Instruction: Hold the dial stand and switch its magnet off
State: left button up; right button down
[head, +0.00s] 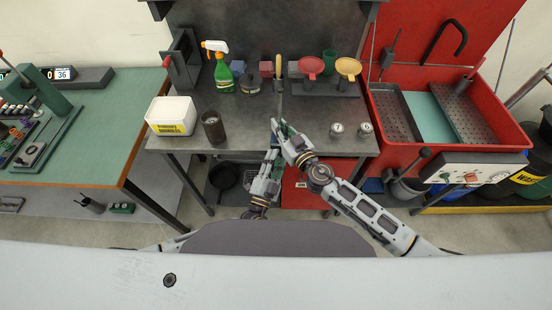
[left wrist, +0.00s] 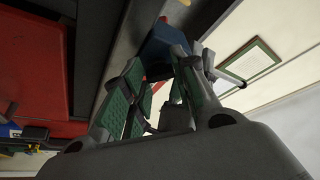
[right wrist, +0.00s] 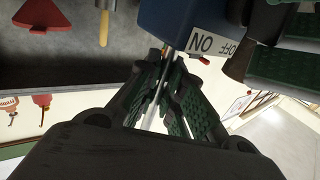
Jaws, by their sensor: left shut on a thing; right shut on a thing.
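The dial stand shows as a blue block with an ON/OFF label (right wrist: 205,38) in the right wrist view, with a thin silver post below it in the picture. My right gripper (right wrist: 165,88) has its fingers around that post. In the left wrist view the blue block (left wrist: 158,48) lies just past the fingers of my left gripper (left wrist: 160,95), which is shut at the block. The part inside its fingers is hidden. In the head view, my right gripper (head: 281,130) and left gripper (head: 271,162) meet at the table's front edge and largely hide the stand. The switch position cannot be read.
The grey metal table (head: 240,125) bears a white bin (head: 172,115), a dark cup (head: 213,127), a green spray bottle (head: 223,75) and two small round pots (head: 337,129). A red wash basin (head: 505,135) is at the right. A green-topped bench (head: 100,130) stands left.

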pick_arm(q)
jog(key=shift+f, duration=0.1)
jog(key=shift+c, duration=0.2)
jog(key=o, duration=0.8)
jog(key=shift+a+m+h, duration=0.1)
jog(key=shift+m+h, duration=0.2)
jog(key=shift+m, duration=0.3)
jog(key=shift+r+m+g, duration=0.2)
jog(key=shift+m+g, duration=0.9)
jog(key=shift+m, duration=1.1)
jog(key=shift+m+h, duration=0.3)
jog(key=shift+m, duration=0.2)
jog(key=shift+r+m+g, duration=0.25)
jog(key=shift+m+g, duration=0.55)
jog(key=shift+m, duration=0.7)
jog(key=shift+m+g+y, duration=0.3)
jog(key=shift+m+y, duration=0.1)
jog(key=shift+m, duration=0.8)
jog(key=shift+r+m+g, duration=0.25)
jog(key=shift+m+g, duration=0.05)
jog(key=shift+m, duration=0.4)
